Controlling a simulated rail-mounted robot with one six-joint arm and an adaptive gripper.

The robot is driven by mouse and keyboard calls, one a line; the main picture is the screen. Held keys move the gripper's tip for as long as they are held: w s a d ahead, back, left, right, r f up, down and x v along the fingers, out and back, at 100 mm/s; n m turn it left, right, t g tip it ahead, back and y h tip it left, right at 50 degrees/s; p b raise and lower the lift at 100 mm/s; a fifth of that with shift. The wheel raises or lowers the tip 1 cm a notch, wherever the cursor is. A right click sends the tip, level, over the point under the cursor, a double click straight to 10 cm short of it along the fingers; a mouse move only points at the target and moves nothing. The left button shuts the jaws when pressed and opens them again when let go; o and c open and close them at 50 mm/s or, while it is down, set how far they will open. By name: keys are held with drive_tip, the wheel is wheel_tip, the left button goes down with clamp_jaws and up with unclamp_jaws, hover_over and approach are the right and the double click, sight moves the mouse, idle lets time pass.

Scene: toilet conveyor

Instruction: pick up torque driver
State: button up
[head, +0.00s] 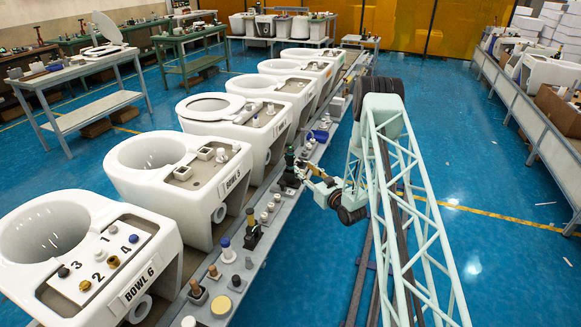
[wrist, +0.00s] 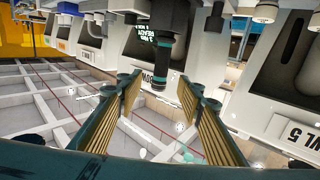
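The torque driver looks to be the dark upright tool with teal bands in the wrist view (wrist: 171,48). In the head view it seems to be the dark green-topped tool (head: 289,157) on the grey rail shelf. My gripper (wrist: 163,88) is open, its two ribbed gold-padded fingers spread apart. The driver shows in the gap just beyond the fingertips, and nothing is held. In the head view my gripper (head: 302,170) is small and beside the tool. Whether a finger touches it I cannot tell.
A row of white toilet bowls, one labelled BOWL 5 (head: 160,165) and one BOWL 6 (head: 60,235), stands left of the shelf (head: 225,272). Several small fittings stand along the shelf close to the tool.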

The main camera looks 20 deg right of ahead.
sight(292, 160)
drive_tip(key=shift+s+d+f, duration=0.15)
drive_tip(key=shift+s+f, duration=0.3)
drive_tip(key=shift+f, duration=0.25)
drive_tip(key=w+b, duration=0.1)
drive_tip(key=w, duration=0.7)
drive_tip(key=shift+w+a, duration=0.3)
drive_tip(key=shift+a, duration=0.05)
drive_tip(key=shift+w+a+f+b, duration=0.1)
drive_tip(key=shift+w+a+b, duration=0.1)
drive_tip(key=shift+w, duration=0.65)
drive_tip(key=shift+w+a+b, duration=0.1)
drive_tip(key=shift+w+b, duration=0.1)
drive_tip(key=shift+w, duration=0.65)
drive_tip(key=shift+w+a+f+b, duration=0.1)
drive_tip(key=shift+w+a+b, duration=0.1)
drive_tip(key=shift+w, duration=0.65)
drive_tip(key=shift+c, duration=0.2)
drive_tip(key=shift+r, duration=0.1)
drive_tip(key=c, duration=0.9)
